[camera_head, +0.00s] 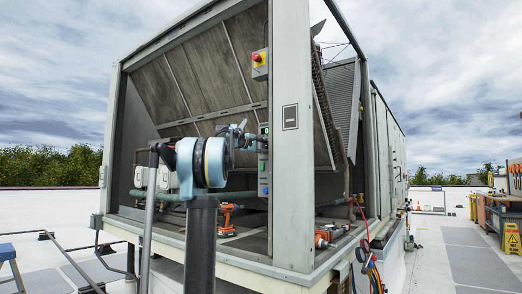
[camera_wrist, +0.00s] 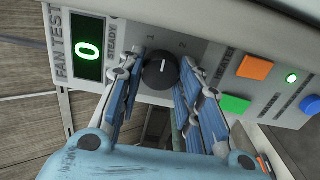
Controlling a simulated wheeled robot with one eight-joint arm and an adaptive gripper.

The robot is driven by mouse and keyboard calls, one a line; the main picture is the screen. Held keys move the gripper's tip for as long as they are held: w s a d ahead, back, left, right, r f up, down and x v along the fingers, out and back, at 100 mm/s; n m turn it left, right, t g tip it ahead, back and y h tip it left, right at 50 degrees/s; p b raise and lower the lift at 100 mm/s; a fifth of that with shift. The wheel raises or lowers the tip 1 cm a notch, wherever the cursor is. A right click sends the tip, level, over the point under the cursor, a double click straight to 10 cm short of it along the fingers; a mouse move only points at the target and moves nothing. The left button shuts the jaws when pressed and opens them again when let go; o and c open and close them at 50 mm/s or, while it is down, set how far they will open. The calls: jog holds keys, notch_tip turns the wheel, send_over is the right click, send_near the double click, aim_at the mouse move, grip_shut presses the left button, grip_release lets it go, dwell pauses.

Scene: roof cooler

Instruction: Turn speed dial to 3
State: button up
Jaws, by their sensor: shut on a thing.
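The speed dial (camera_wrist: 158,80) is a round black knob with a white pointer line on the grey control panel (camera_wrist: 215,50). In the wrist view its pointer faces up the picture, towards the printed 1 and 2. No 3 is visible; part of the panel is hidden behind the right finger. My gripper (camera_wrist: 162,69) has one blue-grey finger on each side of the dial and is shut on it. A display (camera_wrist: 88,48) beside "FAN TEST" shows a green 0. In the head view my gripper (camera_head: 246,140) reaches the narrow panel (camera_head: 264,172) on the cooler.
An orange button (camera_wrist: 255,67), a green button (camera_wrist: 235,104) and a blue button (camera_wrist: 310,104) sit right of the dial. A red emergency stop (camera_head: 259,60) is above the panel. An orange drill (camera_head: 227,220) stands on the ledge below. A metal post (camera_head: 292,130) is close on the right.

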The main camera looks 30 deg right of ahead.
jog(key=m, duration=0.4)
jog(key=shift+w+f+m, duration=0.1)
jog(key=shift+m, duration=0.2)
jog(key=m, duration=0.4)
jog(key=shift+m, duration=0.3)
jog(key=m, duration=0.4)
jog(key=shift+m, duration=2.4)
jog(key=shift+a, duration=0.1)
jog(key=o, duration=0.8)
jog(key=v, duration=1.1)
jog(key=shift+a+f, duration=0.1)
jog(key=shift+a, duration=0.3)
